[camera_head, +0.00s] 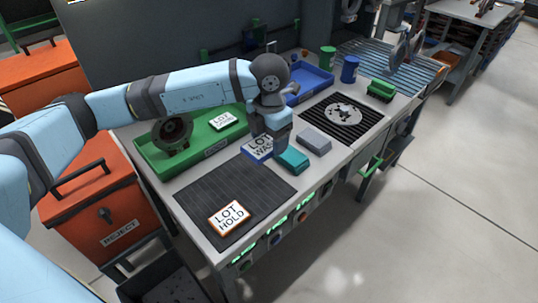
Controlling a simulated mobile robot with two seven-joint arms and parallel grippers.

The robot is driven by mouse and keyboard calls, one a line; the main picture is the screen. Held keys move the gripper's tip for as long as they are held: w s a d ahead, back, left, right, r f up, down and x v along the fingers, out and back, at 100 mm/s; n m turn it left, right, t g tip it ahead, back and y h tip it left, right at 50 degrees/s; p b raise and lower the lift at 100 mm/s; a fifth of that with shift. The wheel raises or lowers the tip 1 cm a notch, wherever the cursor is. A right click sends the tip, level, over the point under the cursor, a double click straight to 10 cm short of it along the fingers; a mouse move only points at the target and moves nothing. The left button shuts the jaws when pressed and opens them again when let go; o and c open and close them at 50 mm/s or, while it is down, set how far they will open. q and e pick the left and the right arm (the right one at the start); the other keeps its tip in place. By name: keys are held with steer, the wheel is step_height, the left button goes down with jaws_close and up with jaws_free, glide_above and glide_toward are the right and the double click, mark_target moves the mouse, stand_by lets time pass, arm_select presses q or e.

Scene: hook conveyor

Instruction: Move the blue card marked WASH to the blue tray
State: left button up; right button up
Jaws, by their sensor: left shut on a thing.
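The blue-edged card marked WASH (258,152) is near the middle of the bench, at the far right edge of the dark mat. My left gripper (268,148) points down over it and is shut on it, hiding part of the card. I cannot tell whether the card still touches the bench. The blue tray (318,79) stands at the back of the bench, behind and to the right of my left gripper; my arm hides its left part. My right gripper does not show.
A green tray (153,165) holds a dark round part (172,133) and a white card (223,120). An orange LOT HOLD card (229,216) lies on the dark mat (205,193). A teal block (293,160) and a grey block (314,140) sit close right of the gripper.

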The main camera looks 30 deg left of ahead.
mark_target(269, 141)
arm_select(q)
steer(key=shift+r, duration=2)
steer(key=shift+r+p, duration=0.95)
steer(key=shift+r, duration=0.9)
